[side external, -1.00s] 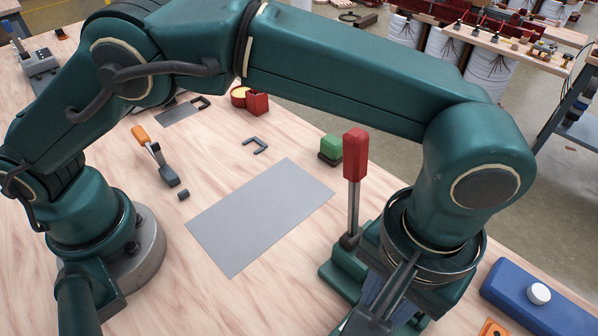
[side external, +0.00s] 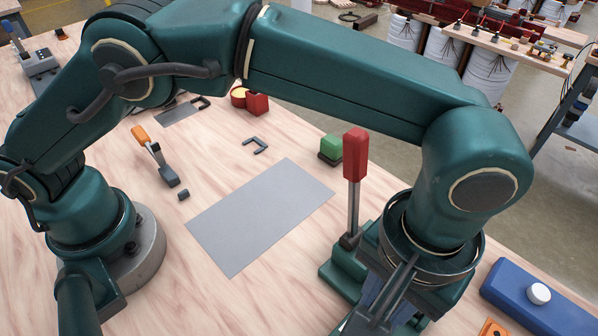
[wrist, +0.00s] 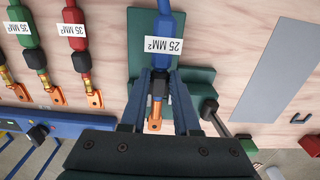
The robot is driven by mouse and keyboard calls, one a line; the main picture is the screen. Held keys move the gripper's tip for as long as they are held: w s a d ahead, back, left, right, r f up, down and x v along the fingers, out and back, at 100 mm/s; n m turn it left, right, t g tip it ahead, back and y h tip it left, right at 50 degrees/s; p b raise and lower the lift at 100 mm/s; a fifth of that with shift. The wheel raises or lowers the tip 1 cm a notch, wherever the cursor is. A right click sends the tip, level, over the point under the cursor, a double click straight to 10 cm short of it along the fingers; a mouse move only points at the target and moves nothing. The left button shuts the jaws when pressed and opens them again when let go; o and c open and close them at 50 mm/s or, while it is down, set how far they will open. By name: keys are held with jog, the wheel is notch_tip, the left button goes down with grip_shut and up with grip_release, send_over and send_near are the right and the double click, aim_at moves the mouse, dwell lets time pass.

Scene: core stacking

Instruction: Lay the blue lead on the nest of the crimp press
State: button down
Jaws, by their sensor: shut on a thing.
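The blue lead (wrist: 165,32), with a 25 MM² tag and a copper lug (wrist: 154,124), lies lengthwise between my fingers in the wrist view. My gripper (wrist: 160,78) is shut on it near its dark collar. The green crimp press (wrist: 141,45) is directly below the lead in that view; I cannot tell whether the lead touches the nest, which is hidden. In the side view the press base (side external: 338,282) and its upright red-handled lever (side external: 355,160) stand left of my wrist. The lead is not clearly visible there.
A green lead (wrist: 29,38) and a red lead (wrist: 76,38) lie left in the wrist view. A grey mat (side external: 262,215) lies left of the press. A green block (side external: 331,148) stands behind the lever.

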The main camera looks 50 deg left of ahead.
jog(key=shift+f, duration=1.65)
jog(key=c, duration=0.6)
grip_release()
jog(key=shift+o, duration=0.2)
jog(key=shift+r, duration=2.6)
